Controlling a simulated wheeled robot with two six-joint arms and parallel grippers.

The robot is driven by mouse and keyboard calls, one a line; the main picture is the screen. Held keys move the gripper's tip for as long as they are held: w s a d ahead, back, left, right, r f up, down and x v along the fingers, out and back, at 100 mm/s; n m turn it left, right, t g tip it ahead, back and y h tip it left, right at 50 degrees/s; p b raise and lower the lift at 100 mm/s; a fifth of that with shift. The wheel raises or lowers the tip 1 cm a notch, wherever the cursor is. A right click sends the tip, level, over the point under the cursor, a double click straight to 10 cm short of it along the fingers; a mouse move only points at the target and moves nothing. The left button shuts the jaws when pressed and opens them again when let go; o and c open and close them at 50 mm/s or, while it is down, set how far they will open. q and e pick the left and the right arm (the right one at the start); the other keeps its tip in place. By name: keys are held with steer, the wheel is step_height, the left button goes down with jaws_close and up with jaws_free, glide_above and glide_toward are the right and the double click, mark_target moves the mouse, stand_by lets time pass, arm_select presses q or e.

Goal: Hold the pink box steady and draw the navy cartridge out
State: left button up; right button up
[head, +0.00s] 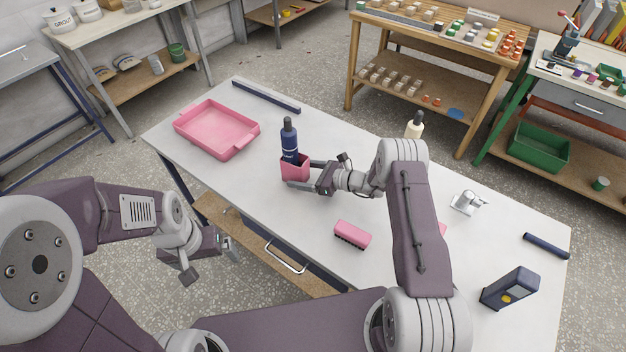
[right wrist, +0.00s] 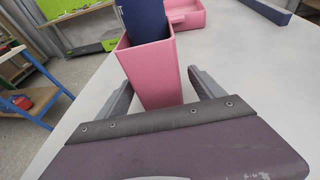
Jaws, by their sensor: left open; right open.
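The small pink box (head: 295,170) stands upright on the table, left of centre. The navy cartridge (head: 289,140), bottle-shaped with a dark top, stands upright in it, its lower end hidden inside. My right gripper (head: 302,175) is open, its fingers low at the pink box. In the right wrist view the pink box (right wrist: 158,75) is between the two fingers (right wrist: 158,88) of this gripper, and the cartridge (right wrist: 145,20) rises from its mouth. Whether the fingers touch the box, I cannot tell. My left gripper (head: 211,263) is open and empty, off the table's near edge.
A pink tray (head: 217,130) and a navy bar (head: 266,97) lie at the table's far left. A pink brush (head: 352,236) lies nearer. A navy box (head: 510,288), a dark tube (head: 546,246) and a dispenser (head: 468,203) are to the right. The table's front left is clear.

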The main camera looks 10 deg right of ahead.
steer(key=shift+w+a+f, duration=0.2)
steer(key=shift+w+a, duration=0.2)
steer(key=shift+a, duration=0.2)
steer(key=shift+s+d, duration=0.1)
steer(key=c, duration=1.2)
